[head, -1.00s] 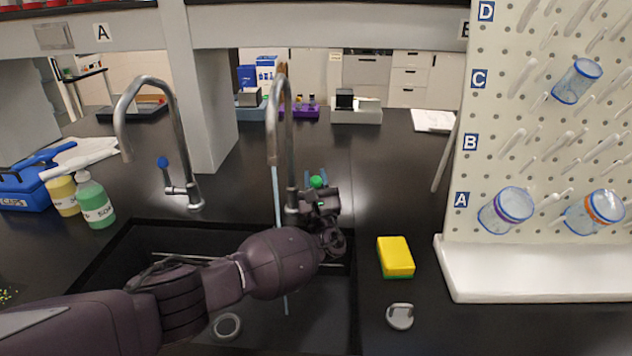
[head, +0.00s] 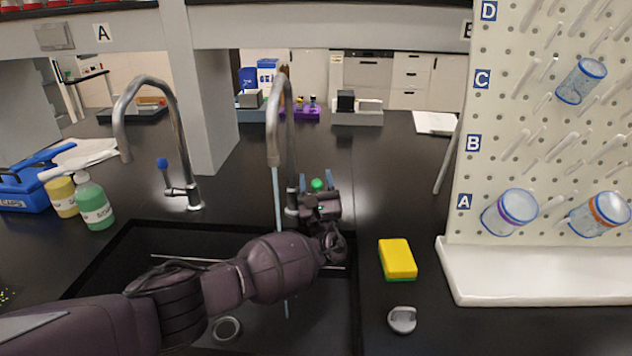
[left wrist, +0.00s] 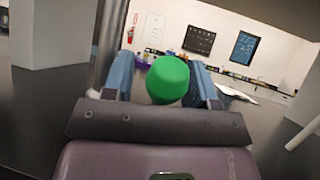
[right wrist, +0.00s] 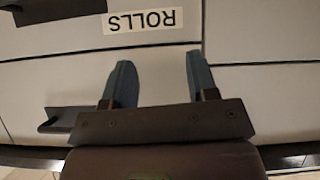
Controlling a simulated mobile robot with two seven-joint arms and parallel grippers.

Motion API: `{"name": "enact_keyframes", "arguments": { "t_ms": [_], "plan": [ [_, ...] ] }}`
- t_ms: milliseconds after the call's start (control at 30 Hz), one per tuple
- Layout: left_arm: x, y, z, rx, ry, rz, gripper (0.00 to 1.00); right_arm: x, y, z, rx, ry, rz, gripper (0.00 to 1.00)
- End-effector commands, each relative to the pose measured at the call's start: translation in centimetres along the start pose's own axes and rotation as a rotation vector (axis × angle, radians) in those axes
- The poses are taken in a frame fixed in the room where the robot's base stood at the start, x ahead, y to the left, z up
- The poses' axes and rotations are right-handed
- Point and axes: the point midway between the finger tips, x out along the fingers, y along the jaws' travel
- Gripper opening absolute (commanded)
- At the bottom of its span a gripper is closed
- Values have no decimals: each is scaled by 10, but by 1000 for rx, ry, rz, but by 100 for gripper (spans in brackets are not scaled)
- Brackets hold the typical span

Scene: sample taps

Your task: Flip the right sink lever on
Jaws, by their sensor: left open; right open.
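The right sink tap (head: 282,130) is a tall grey gooseneck, with a stream of water (head: 279,215) falling from its spout. Its lever has a green knob (head: 317,184). The green knob (left wrist: 167,80) also shows in the left wrist view, between the two blue fingers. My left gripper (head: 317,178) is open around the knob, one finger on each side. Whether the fingers touch it cannot be told. The lever's stem is hidden by my gripper. My right gripper (right wrist: 158,80) is open and empty, facing drawer fronts with a ROLLS label (right wrist: 143,20).
A left tap (head: 165,130) with a blue-knobbed lever (head: 163,165) stands beside it. A yellow sponge (head: 397,258) and a grey stopper (head: 402,320) lie right of the dark sink (head: 130,240). A pegboard (head: 550,120) stands at the right. Soap bottles (head: 94,202) stand at the left.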

Motion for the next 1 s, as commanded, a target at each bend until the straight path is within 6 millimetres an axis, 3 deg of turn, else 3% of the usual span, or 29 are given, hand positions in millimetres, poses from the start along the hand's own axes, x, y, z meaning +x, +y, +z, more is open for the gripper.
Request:
{"name": "enact_keyframes", "arguments": {
  "t_ms": [167, 600, 1000],
  "plan": [
    [-7, 0, 0, -1, 1, -1, 52, 0, -1, -2, 5, 3, 1, 53],
    [-66, 0, 0, -1, 1, 0, 52, -3, 1, -4, 0, 4, 2, 53],
    [-75, 0, 0, 0, 0, 0, 52, -4, 3, -1, -7, -1, 2, 53]
  ]
}}
